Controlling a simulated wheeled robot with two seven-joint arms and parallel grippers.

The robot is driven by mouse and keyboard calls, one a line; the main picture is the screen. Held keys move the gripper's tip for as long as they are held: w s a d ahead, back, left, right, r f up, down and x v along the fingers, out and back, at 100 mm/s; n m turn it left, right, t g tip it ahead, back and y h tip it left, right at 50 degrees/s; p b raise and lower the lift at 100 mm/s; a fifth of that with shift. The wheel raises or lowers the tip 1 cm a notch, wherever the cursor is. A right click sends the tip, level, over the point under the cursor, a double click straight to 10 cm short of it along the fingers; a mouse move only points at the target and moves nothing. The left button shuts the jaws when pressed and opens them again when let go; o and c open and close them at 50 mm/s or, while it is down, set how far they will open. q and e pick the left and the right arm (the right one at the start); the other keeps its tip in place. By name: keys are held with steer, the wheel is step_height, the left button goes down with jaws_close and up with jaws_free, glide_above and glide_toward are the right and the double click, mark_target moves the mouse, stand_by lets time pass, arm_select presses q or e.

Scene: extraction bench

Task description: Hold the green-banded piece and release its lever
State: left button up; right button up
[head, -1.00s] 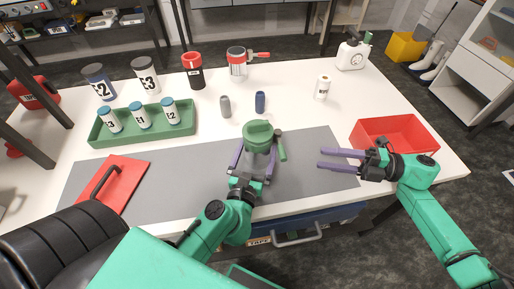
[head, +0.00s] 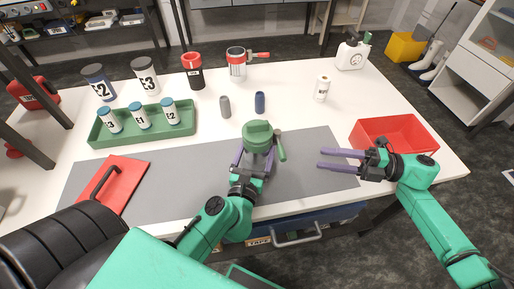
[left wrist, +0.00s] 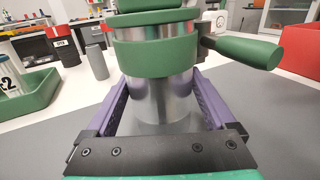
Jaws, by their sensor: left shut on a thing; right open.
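The green-banded piece (head: 257,137) stands upright on the grey mat, with a green lid and a metal body. Its green lever (head: 281,149) sticks out on the right side and hangs downward in the head view. In the left wrist view the green band (left wrist: 155,53) and the lever (left wrist: 243,50) show close up. My left gripper (head: 252,162) is shut on the piece, with purple fingers on both sides of the metal body below the band. My right gripper (head: 322,159) is open and empty, to the right of the piece, fingers pointing left at it.
A red tray (head: 366,130) lies near my right gripper. A green rack (head: 98,137) with several white bottles and a red panel with a handle (head: 121,181) are on the left. Grey and blue small cylinders (head: 260,102) stand behind the piece. The mat between the right gripper and the piece is clear.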

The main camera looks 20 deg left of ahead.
mark_target(285, 159)
stand_by(0.4)
steer(key=shift+c, duration=0.9)
steer(key=s+a+m+t+y, duration=0.1)
steer(key=s+a+t, duration=0.1)
steer(key=s+a+f+m+t+y, duration=0.1)
steer(key=s+a+m+t, duration=0.1)
steer(key=s+a+f+m+t+y, duration=0.1)
steer(key=s+a, duration=0.1)
steer(key=shift+a+m+t+y, duration=0.25)
steer(key=shift+m+t+y, duration=0.05)
steer(key=shift+m+t, duration=0.1)
steer(key=s+m+t, duration=0.1)
steer(key=t, duration=0.1)
steer(key=d+m+t, duration=0.1)
steer(key=m+t, duration=0.1)
steer(key=s+m+t, duration=0.1)
steer(key=m, duration=0.1)
steer(key=shift+s+d+f+t+h, duration=0.2)
steer(key=shift+s+t+h, duration=0.1)
steer(key=shift+t+h, duration=0.1)
steer(key=s+d+f+m+t+h, duration=0.1)
steer(key=s+d+m+t+h, duration=0.1)
steer(key=d+m+t+h, duration=0.25)
steer(key=shift+m+t+y, duration=0.25)
steer(key=shift+m, duration=0.2)
steer(key=x, duration=1.2)
steer(key=shift+a, duration=0.3)
steer(key=shift+s, duration=0.1)
jaws_close()
